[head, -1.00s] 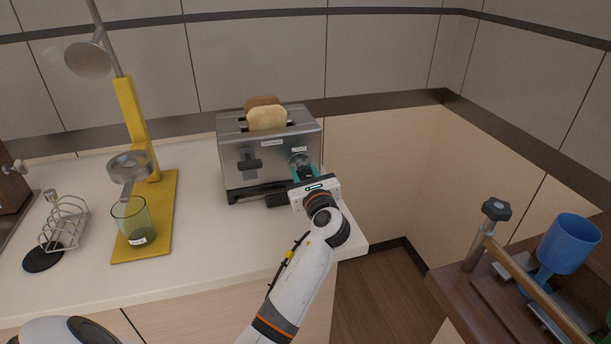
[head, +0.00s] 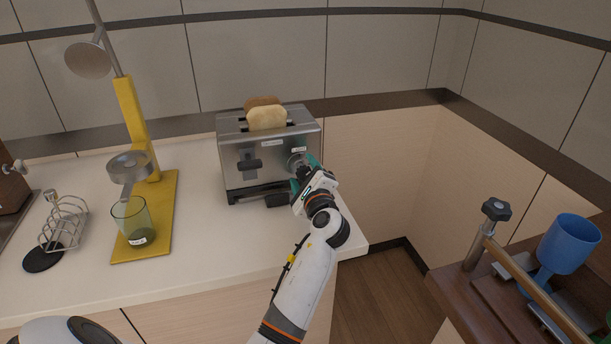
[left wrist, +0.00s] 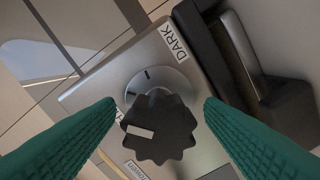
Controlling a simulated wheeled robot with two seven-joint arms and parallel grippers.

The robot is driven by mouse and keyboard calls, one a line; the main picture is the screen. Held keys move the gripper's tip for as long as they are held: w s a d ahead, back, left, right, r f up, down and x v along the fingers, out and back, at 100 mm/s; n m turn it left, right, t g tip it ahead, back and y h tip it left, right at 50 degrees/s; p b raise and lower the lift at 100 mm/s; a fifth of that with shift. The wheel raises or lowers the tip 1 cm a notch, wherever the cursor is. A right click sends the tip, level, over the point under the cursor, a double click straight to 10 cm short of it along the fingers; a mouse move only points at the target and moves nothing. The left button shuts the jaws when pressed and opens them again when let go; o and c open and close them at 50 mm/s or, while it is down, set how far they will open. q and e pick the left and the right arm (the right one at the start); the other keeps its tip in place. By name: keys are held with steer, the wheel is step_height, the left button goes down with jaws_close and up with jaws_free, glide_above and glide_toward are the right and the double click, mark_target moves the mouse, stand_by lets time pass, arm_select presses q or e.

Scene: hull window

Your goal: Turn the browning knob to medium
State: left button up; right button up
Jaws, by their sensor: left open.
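The toaster (head: 235,165) stands on the counter with two slices of bread (head: 267,118) in its top. Its browning knob (left wrist: 160,128) is black and scalloped, with one pale stripe pointing left in the left wrist view. A round silver dial plate (left wrist: 158,76) with a dark tick lies behind it. A DARK label (left wrist: 173,42) is above right of the knob; another label at left is partly hidden by a finger, and a lower-left one is hard to read. My left gripper (head: 304,171) is open, its green fingertips on either side of the knob, with gaps showing. My right gripper is not in view.
A yellow stand (head: 165,225) with a green glass (head: 131,222) and a wire rack (head: 65,225) are farther left. The counter ends right of the toaster; a blue cup (head: 569,243) is on a wooden surface at right.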

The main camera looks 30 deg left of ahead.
mark_target(305, 175)
arm_select(q)
steer(key=o, duration=0.7)
steer(key=shift+p+v, duration=0.65)
steer(key=shift+v, duration=1.6)
steer(key=v, duration=0.2)
steer(key=shift+s+d, duration=0.15)
steer(key=shift+d, duration=0.1)
